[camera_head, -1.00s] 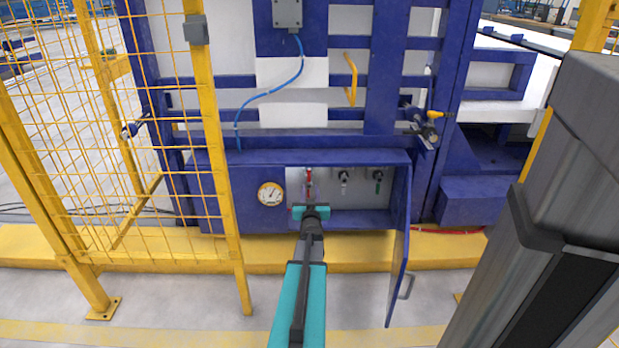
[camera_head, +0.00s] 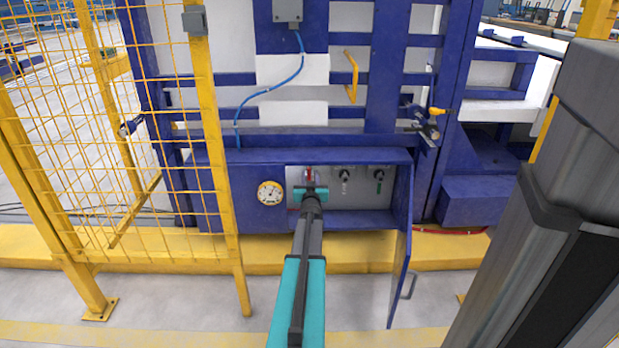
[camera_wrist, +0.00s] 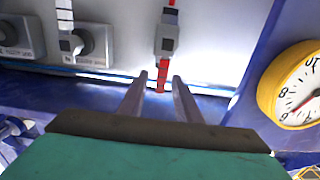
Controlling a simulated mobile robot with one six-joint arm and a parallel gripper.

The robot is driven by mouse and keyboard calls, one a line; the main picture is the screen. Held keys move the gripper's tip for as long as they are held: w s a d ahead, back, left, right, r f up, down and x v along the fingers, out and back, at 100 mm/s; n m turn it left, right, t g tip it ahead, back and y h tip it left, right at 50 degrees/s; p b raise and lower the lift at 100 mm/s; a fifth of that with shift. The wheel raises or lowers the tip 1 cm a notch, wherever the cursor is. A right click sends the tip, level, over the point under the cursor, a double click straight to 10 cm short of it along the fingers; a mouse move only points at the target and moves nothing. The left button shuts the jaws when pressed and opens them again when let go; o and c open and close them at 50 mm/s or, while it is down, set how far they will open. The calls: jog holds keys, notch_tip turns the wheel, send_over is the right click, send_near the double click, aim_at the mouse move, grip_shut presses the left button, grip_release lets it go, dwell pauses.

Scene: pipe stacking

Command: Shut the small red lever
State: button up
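The small red lever (camera_head: 309,172) is at the left inside the open blue cabinet, partly hidden behind my gripper in the head view. In the wrist view the red lever (camera_wrist: 161,76) hangs from a grey fitting, with a red end near the gap between my fingertips. My gripper (camera_wrist: 160,77) is open, its two fingers apart on either side of the red end. I cannot tell whether either finger touches it. In the head view my gripper (camera_head: 310,187) is at the cabinet opening, in front of the lever.
A round gauge (camera_head: 270,193) is on the panel left of the opening. The cabinet door (camera_head: 401,245) stands open at right. A yellow mesh fence (camera_head: 216,130) is at left.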

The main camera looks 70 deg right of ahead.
jog(key=shift+b+x, duration=0.35)
jog(key=shift+x, duration=1)
jog(key=shift+c, duration=0.3)
grip_shut()
jog(key=shift+a+f, duration=0.1)
jog(key=shift+a, duration=0.25)
jog(key=shift+d, duration=0.15)
jog(key=shift+w+d+r, duration=0.15)
jog(key=shift+r, duration=0.05)
